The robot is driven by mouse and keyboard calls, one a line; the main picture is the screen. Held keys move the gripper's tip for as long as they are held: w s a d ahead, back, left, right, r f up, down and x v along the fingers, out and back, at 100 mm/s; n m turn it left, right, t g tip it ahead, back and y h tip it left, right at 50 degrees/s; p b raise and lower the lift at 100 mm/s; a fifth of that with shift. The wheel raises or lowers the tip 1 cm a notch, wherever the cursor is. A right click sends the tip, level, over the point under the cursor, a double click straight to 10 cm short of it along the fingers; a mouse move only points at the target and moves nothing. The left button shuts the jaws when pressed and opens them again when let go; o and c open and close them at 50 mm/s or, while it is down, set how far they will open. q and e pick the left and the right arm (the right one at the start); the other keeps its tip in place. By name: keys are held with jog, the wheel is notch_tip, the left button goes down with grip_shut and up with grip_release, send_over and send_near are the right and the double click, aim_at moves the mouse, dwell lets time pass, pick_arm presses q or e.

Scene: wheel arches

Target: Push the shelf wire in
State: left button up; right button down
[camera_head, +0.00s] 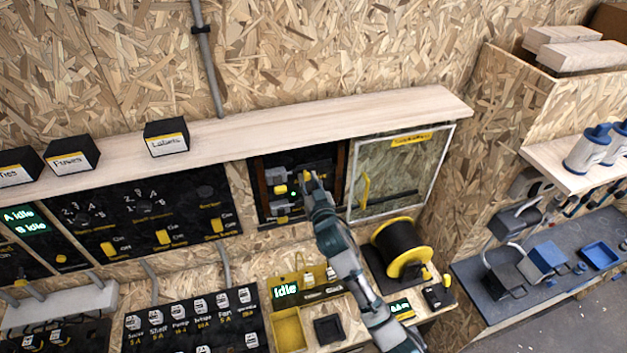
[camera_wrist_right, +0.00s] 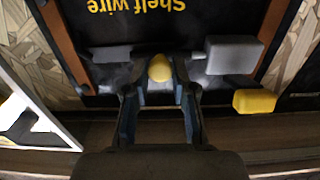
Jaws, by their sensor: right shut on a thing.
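The shelf wire compartment is a dark recess (camera_head: 325,165) with brown side edges, under the pale wooden shelf. In the right wrist view its "Shelf wire" label (camera_wrist_right: 137,6) reads upside down. My right gripper (camera_head: 307,181) reaches into the recess from below. In the wrist view its fingers (camera_wrist_right: 160,92) are closed around a round yellow end (camera_wrist_right: 160,68) in line with a grey wire or rod. A grey block (camera_wrist_right: 235,54) and a yellow tab (camera_wrist_right: 254,101) sit to one side, apart from the fingers. How deep the wire sits is not clear. My left gripper is not in view.
A clear-paned door (camera_head: 400,165) with a yellow handle stands right of the recess. A yellow spool (camera_head: 403,247) sits below it. The wooden shelf (camera_head: 320,112) overhangs above. A switch panel (camera_head: 145,215) is at left, and a bench with blue trays (camera_head: 600,255) at right.

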jog(key=shift+a, duration=0.15)
jog(key=c, duration=1.2)
grip_release()
jog(key=shift+o, duration=1.2)
jog(key=shift+a, duration=0.15)
jog(key=shift+s, duration=0.1)
jog(key=v, duration=1.2)
